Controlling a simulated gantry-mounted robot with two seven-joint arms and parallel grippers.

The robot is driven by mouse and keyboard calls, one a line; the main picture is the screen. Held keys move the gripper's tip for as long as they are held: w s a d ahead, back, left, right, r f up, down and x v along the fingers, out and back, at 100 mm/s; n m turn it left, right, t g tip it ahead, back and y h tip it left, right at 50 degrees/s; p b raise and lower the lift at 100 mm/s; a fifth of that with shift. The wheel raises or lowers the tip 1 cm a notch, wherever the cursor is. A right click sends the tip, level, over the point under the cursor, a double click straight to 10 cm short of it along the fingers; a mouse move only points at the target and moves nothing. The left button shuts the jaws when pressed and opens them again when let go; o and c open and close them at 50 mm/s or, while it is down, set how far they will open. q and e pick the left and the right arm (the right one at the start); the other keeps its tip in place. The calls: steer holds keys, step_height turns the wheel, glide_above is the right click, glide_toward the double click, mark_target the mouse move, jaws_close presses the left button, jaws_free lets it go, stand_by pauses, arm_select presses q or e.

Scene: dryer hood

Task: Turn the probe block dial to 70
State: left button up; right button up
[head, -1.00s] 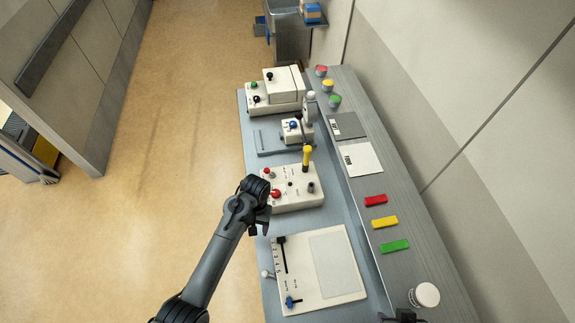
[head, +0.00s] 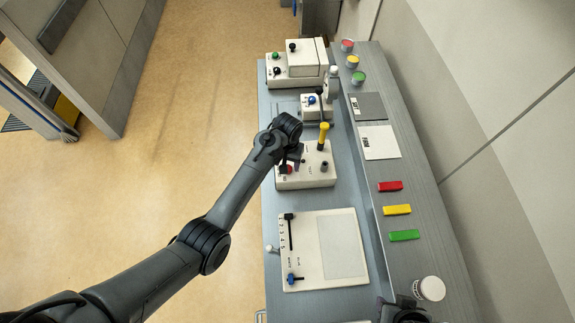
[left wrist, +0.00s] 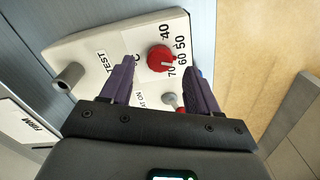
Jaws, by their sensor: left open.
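The white probe block (head: 315,176) sits mid-bench in the head view, with a yellow-handled probe (head: 323,132) on it. Its red dial (left wrist: 160,58) shows in the left wrist view beside printed numbers 40, 50, 60 and 70. A pale mark on the dial faces the numbers, roughly the 60 side; the exact reading is unclear. My left gripper (left wrist: 160,68) is open, its fingers apart on either side of the dial in that view; contact is not visible. In the head view my left gripper (head: 294,163) partly covers the dial. My right gripper (head: 404,308) shows only as a dark part at the bottom edge.
A grey knob (left wrist: 68,77) and a small grey-red lever (left wrist: 172,100) are close to the left fingers. A white panel with sliders (head: 290,245) lies in front of the block. White devices (head: 290,70) stand behind. The shelf holds red, yellow and green blocks (head: 397,210).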

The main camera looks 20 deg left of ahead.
arm_select(q)
steer(key=shift+f, duration=1.55)
steer(key=shift+c, duration=0.2)
steer(key=c, duration=1)
